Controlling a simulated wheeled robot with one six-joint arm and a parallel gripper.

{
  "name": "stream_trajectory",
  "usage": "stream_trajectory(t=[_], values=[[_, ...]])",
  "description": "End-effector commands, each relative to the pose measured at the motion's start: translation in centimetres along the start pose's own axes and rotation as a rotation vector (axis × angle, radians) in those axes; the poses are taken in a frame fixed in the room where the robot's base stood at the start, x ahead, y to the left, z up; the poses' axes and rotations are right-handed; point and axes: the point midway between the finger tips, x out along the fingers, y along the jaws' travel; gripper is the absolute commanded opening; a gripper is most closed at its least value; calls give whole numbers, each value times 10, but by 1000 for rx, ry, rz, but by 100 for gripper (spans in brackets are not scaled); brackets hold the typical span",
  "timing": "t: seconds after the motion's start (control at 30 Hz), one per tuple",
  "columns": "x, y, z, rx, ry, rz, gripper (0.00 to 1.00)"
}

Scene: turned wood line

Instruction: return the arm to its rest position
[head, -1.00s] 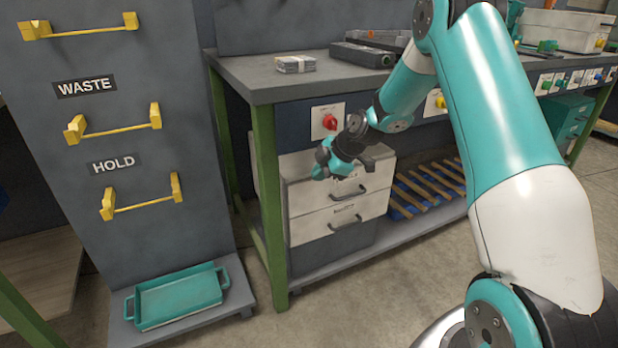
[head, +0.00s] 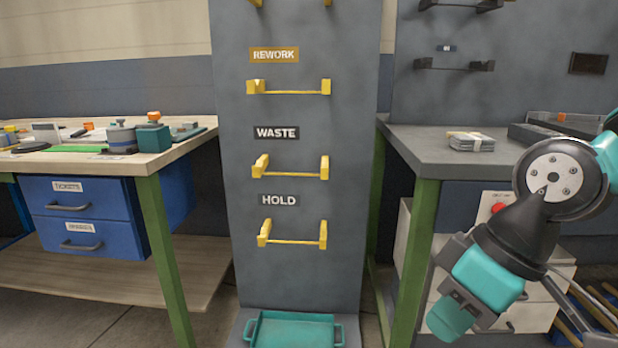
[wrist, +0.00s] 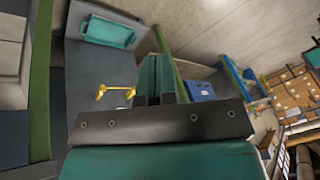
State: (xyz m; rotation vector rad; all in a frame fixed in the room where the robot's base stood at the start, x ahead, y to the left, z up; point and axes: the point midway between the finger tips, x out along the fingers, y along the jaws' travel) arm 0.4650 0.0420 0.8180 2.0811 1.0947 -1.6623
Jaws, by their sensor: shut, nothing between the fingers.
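My arm comes in from the right edge of the head view, bent, with its wrist links hanging down in front of the grey bench. The end of the arm is low in that view, and its fingers cannot be made out clearly there. In the wrist view my gripper (wrist: 157,76) shows two teal fingers side by side, shut with nothing between them. The fingers appear over the grey panel and a green leg, with no visible contact.
A grey panel (head: 300,20) carries yellow brackets under REWORK, WASTE and HOLD labels. A teal tray (head: 292,332) sits at its foot. A wooden bench (head: 190,140) with blue drawers (head: 80,215) stands left. The grey bench (head: 410,140) at right bears a banded stack (head: 470,142).

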Motion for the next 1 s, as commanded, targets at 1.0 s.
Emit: stream_trajectory(t=[1.0], values=[[-245, -112, -37, 144, -71, -10, 0]])
